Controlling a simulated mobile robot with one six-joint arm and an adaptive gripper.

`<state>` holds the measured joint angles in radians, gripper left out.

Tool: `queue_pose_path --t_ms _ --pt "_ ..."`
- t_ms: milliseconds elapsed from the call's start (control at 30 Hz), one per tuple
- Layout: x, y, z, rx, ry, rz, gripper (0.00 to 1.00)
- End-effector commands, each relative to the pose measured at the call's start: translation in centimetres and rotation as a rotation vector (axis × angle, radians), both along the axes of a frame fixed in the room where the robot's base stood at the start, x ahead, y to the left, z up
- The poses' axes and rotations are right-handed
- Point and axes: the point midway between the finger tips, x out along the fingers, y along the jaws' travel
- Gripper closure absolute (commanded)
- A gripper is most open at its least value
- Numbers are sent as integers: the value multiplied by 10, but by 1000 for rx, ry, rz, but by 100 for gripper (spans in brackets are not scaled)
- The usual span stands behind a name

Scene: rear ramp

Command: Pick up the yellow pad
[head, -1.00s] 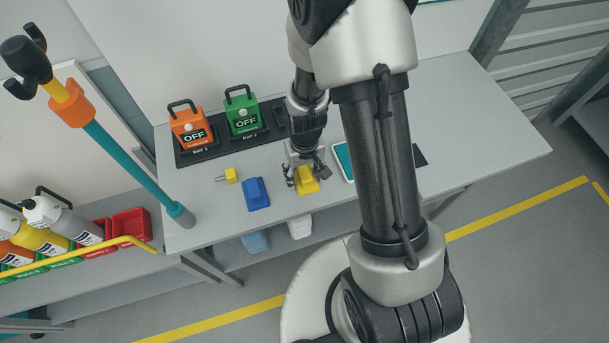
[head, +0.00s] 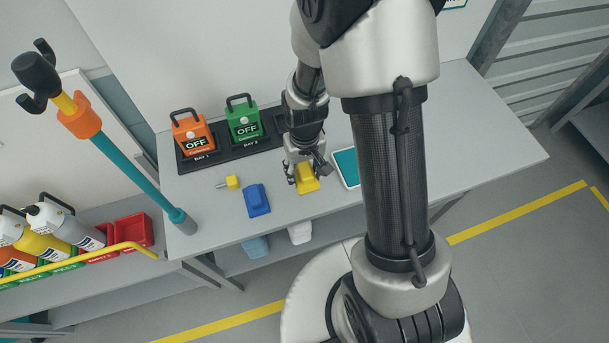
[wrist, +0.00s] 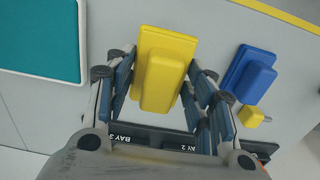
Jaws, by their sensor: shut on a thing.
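The yellow pad (head: 309,183) is at the front part of the grey table, right of the blue pad (head: 257,199). My gripper (head: 305,174) reaches down over it from behind. In the wrist view the yellow pad (wrist: 167,82), a flat base with a raised block, sits between the two fingers of my gripper (wrist: 162,66). The fingers are shut on its sides. Whether the pad touches the table or hangs just above it cannot be told.
The blue pad (wrist: 249,75) lies close beside my right finger. A small yellow tool (head: 231,182) lies farther left. A teal-screened tablet (head: 346,167) is right of my gripper. Orange (head: 188,138) and green (head: 243,126) boxes stand in a black rack behind.

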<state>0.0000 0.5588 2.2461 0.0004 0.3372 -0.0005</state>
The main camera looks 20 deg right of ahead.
Motion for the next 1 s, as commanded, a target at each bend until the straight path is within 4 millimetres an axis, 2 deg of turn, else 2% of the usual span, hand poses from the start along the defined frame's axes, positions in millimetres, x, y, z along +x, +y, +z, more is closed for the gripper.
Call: queue_pose_path --t_ms 33,200,300,433,633,1000 --pt "2 0 20 0 -7 0 71" --pt "2 0 71 0 -7 0 71" --pt "2 0 98 0 -7 0 71" --pt "1 0 124 0 -4 0 71" --pt "1 0 145 0 -2 0 71" --pt "0 0 149 0 -1 0 71"
